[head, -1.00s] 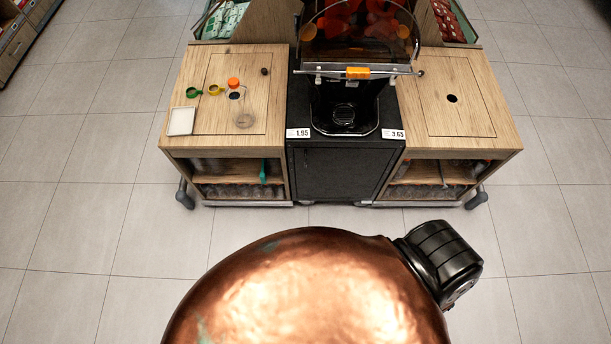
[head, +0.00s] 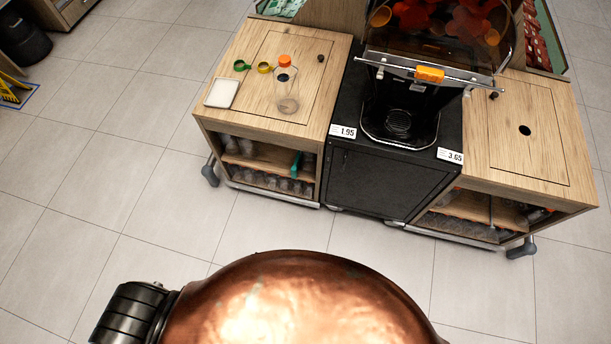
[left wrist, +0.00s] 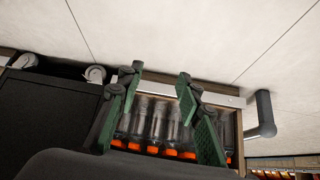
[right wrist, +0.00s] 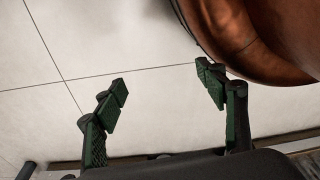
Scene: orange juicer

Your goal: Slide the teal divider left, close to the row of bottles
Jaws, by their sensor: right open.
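The teal divider (head: 296,163) stands upright near the right end of the upper shelf in the left cabinet, in the head view. Clear bottles (head: 236,147) stand at the left of that shelf, apart from the divider. More bottles (head: 270,182) line the lower shelf. In the left wrist view, my left gripper (left wrist: 160,73) is open, with a row of orange-capped bottles (left wrist: 155,125) behind and between its fingers. I cannot make out the divider there. My right gripper (right wrist: 162,75) is open and empty over the floor. Neither gripper shows in the head view.
The left cabinet top (head: 250,95) holds a capped bottle (head: 287,85), a white tray (head: 221,93) and small rings. A black juicer cabinet (head: 385,180) stands beside it, with another wooden cabinet (head: 520,130) at the right. A caster (head: 210,173) sticks out at left. The front floor is clear.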

